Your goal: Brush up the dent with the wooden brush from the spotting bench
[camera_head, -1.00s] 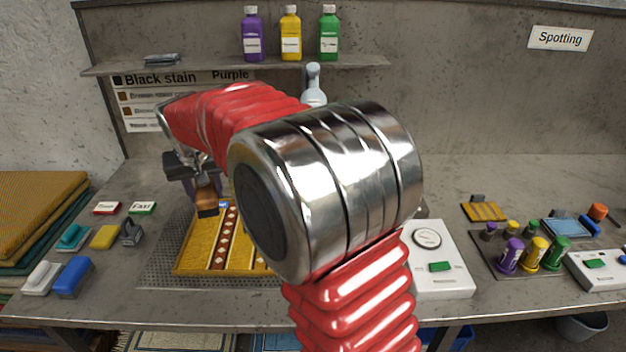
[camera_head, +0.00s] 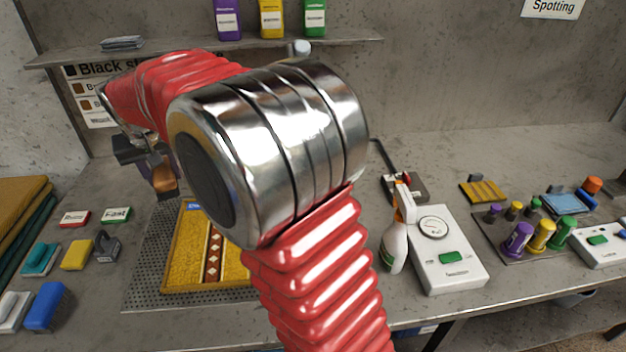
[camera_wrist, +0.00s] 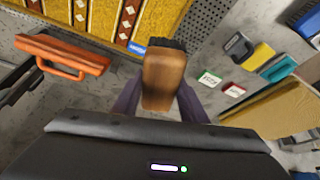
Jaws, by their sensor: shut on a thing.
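My gripper (camera_head: 155,165) is shut on the wooden brush (camera_head: 163,182), in the air beyond the far left corner of the rug piece. In the wrist view the brush (camera_wrist: 163,82) has a brown wooden body and a dark end, between the purple fingers of my gripper (camera_wrist: 157,105). The rug piece (camera_head: 185,262) is golden with a brown and white diamond band, and lies on the perforated plate (camera_head: 145,285). Its edge also shows in the wrist view (camera_wrist: 85,12). My arm hides the rug's right part. I cannot make out the dent.
A spray bottle (camera_head: 394,245) and a white dial device (camera_head: 447,262) stand right of my arm. A blue brush (camera_head: 47,307), a yellow sponge (camera_head: 76,255) and small boxes lie at left. A shelf (camera_head: 200,48) with bottles overhangs the back.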

